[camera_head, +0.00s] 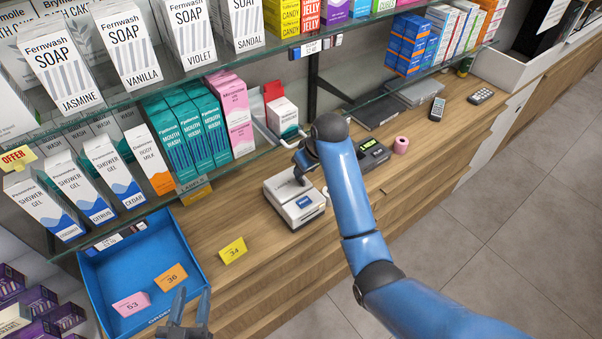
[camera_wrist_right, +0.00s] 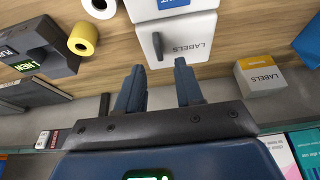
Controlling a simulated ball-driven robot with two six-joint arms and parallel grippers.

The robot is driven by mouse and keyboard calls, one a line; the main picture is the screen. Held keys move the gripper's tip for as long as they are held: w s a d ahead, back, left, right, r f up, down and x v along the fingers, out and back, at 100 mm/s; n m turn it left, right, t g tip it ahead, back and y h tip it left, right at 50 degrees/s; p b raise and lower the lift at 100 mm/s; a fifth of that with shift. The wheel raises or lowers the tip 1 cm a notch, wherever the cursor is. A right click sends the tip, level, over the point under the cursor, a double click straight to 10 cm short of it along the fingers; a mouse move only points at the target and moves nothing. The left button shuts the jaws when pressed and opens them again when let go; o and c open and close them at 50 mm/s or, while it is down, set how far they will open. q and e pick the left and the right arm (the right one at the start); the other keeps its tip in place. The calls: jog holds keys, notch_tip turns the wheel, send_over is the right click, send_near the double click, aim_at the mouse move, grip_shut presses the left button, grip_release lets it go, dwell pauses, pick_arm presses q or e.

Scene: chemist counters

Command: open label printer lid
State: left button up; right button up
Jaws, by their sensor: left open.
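The label printer (camera_head: 298,212) is a small white and grey box on the wooden counter in the head view. Its white lid, marked LABELS (camera_wrist_right: 190,42), looks shut in the right wrist view. A dark handle (camera_wrist_right: 157,45) stands on the lid. My right gripper (camera_wrist_right: 159,78) is open and empty, with its fingertips just short of the lid and the handle roughly in line with the gap. My left gripper (camera_head: 190,300) is open and empty at the bottom, by the blue tray.
The blue tray (camera_head: 105,262) holds number tags. A yellow tag (camera_head: 233,250) lies on the counter. A LABELS box (camera_wrist_right: 258,76) is close by. Glass shelves with stock overhang the counter's back.

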aim_at(303, 180)
jog(key=x, duration=0.4)
jog(key=shift+w+d+f, duration=0.1)
jog(key=shift+d, duration=0.05)
jog(key=shift+p+x, duration=0.35)
jog(key=shift+x, duration=0.6)
grip_shut()
dwell(0.6)
